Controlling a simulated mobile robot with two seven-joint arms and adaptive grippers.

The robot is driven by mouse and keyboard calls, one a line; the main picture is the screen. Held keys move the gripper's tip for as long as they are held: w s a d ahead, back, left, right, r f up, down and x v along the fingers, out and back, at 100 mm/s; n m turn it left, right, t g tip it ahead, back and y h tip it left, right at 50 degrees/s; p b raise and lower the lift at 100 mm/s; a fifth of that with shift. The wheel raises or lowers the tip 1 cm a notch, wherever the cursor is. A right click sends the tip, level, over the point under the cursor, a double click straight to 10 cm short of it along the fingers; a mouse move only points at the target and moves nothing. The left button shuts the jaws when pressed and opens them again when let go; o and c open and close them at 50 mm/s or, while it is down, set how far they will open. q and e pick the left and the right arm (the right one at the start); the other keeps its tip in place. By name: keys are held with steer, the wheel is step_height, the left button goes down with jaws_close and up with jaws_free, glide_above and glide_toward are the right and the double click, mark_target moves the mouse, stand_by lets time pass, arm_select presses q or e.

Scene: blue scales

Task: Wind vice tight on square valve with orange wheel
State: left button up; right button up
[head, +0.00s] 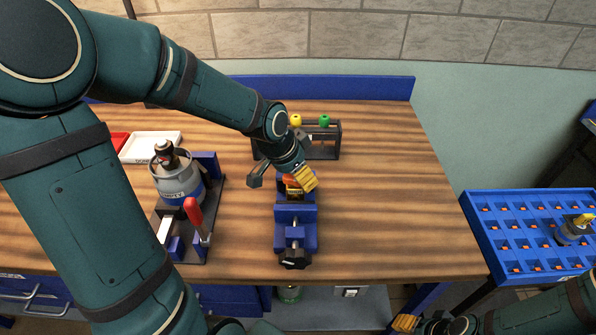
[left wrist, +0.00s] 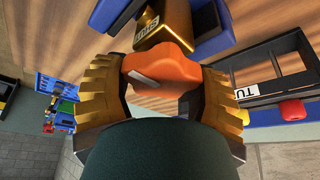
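The blue vice (head: 295,214) stands on the bench, with its dark winding handle (head: 294,259) toward the front edge. The brass square valve with the orange wheel (head: 291,181) is at the vice's far end, partly hidden by my left gripper (head: 304,181). In the left wrist view the orange wheel (left wrist: 160,65) sits between my left gripper's two yellow ribbed fingers (left wrist: 162,90), which press against its sides. The labelled brass body (left wrist: 165,25) lies beyond, beside blue vice parts; its seating is unclear. My right gripper (head: 410,323) is low at the bottom right, partly seen, away from the vice.
A rack (head: 328,142) with yellow- and green-knobbed parts stands behind the vice. A grey cylinder (head: 176,178) and a red-handled clamp (head: 196,216) stand left of it. A blue tray (head: 482,228) is at the right. The bench right of the vice is clear.

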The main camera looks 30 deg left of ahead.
arm_select(q)
steer(key=shift+c, duration=0.3)
steer(key=shift+w+a, duration=0.15)
steer(key=shift+w, duration=0.1)
steer(key=o, duration=1.4)
steer(key=v, duration=1.2)
steer(key=shift+s, duration=0.15)
